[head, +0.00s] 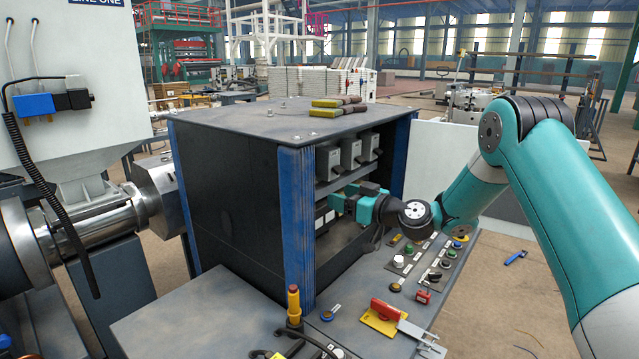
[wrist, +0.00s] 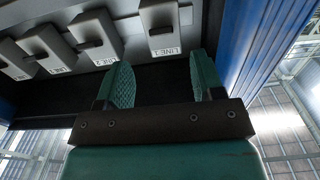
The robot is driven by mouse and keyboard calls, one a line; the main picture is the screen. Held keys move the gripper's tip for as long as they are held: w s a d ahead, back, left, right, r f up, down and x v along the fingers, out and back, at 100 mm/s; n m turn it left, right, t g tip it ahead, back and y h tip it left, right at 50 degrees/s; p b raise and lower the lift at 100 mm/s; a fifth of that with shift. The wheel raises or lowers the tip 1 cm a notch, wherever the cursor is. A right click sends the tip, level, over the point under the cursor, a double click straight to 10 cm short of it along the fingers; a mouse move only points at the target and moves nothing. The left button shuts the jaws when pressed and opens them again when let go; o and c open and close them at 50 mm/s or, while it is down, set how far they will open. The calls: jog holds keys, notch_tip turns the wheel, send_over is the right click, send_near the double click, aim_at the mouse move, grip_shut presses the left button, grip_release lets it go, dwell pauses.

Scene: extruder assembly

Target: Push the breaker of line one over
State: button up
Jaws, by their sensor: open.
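Three grey breakers stand in a row inside the open side of the dark cabinet in the head view, among them a middle one (head: 350,153). In the wrist view the breaker of line one (wrist: 159,27) is the one whose label seems to read LINE 1. It has a dark lever slot and sits just beyond my fingertips. The line two breaker (wrist: 96,38) is left of it. My gripper (wrist: 162,80) is open and empty, its two teal fingers apart. In the head view my gripper (head: 338,201) reaches into the cabinet below the breakers. I see no clear contact.
The blue cabinet post (wrist: 262,55) is close to the right of my fingers. Yellow-and-dark items (head: 338,105) lie on the cabinet top (head: 260,118).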

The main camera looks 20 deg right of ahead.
jog(key=p+x, duration=0.1)
jog(key=x, duration=0.6)
jog(key=shift+w+a+p, duration=0.2)
jog(key=shift+w+p, duration=0.05)
jog(key=shift+p, duration=0.1)
jog(key=c, duration=0.9)
